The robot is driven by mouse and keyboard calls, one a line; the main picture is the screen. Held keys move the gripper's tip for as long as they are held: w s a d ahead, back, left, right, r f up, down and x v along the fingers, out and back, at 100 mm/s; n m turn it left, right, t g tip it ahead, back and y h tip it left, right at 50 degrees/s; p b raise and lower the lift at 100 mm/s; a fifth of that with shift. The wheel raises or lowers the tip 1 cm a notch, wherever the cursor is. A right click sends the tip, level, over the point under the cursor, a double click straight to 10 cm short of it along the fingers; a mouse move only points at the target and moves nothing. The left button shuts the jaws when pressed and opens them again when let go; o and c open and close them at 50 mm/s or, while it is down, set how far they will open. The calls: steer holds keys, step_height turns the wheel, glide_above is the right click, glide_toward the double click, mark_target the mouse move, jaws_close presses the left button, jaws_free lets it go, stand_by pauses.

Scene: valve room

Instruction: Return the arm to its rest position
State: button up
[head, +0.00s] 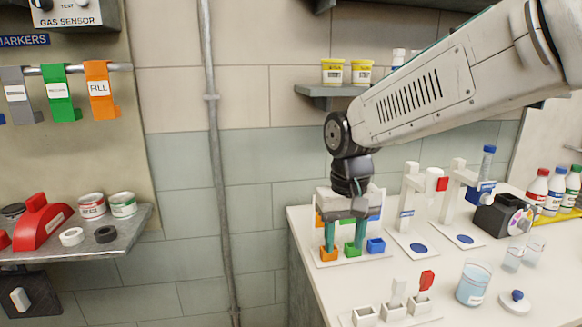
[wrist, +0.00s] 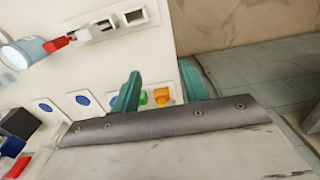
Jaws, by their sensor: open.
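My gripper (head: 344,236) hangs from my arm over the left part of the white counter, fingers pointing down. Its two teal fingers are apart with nothing held between them. In the wrist view my gripper (wrist: 160,92) also shows open. Just by the fingertips stands a small rack with an orange block (head: 329,254), a green block (head: 353,249) and a blue block (head: 376,245) on a white base. The wrist view shows the orange block (wrist: 161,97) and green block (wrist: 143,98) beyond the fingers. I cannot tell whether a finger touches the orange block.
A beaker of blue liquid (head: 474,284), a socket tray (head: 392,313) and white stands (head: 412,195) occupy the white counter (head: 452,300). A grey wall shelf (head: 330,92) with yellow tubs is behind my arm. A metal shelf (head: 110,241) and a vertical pipe (head: 215,160) are left.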

steer(key=s+d+m, duration=0.1)
steer(key=s+d, duration=0.7)
steer(key=s, duration=0.3)
steer(key=s+d+r+m+t, duration=0.1)
steer(key=s+d, duration=0.7)
steer(key=s, duration=0.4)
steer(key=shift+d+r, duration=0.15)
steer(key=shift+r, duration=0.05)
steer(key=shift+s, duration=0.1)
